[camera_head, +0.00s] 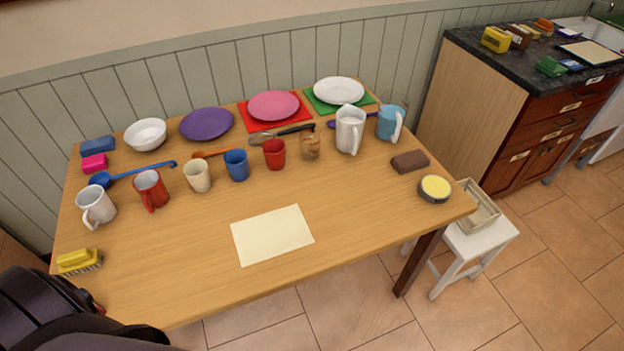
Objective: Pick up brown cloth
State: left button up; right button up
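A small brown folded block (410,161), which looks like the brown cloth, lies flat on the right part of the wooden table (180,270). It is to the right of the white pitcher (349,130) and behind a round tin with a yellow top (435,188). Nothing covers or touches it. A dark part of my own arm shows at the lower left corner, far from the brown cloth. Neither of my grippers is in view.
Several mugs, including a red one (151,189) and a blue one (236,165), stand across the table. A cream sheet (272,235) lies near the front. Plates line the back. A white stool (478,240) and dark counter (520,70) are at right.

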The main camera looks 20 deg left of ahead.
aim_at(415, 160)
jog(key=i+l+u, duration=0.1)
jog(key=u, duration=0.85)
jog(key=l+u, duration=0.3)
jog(key=l, duration=0.3)
jog(key=k+l+u, duration=0.1)
jog(key=l+u, duration=0.2)
jog(key=l, duration=0.25)
jog(key=k+l+u, duration=0.15)
jog(key=l+u, duration=0.2)
jog(key=l, duration=0.2)
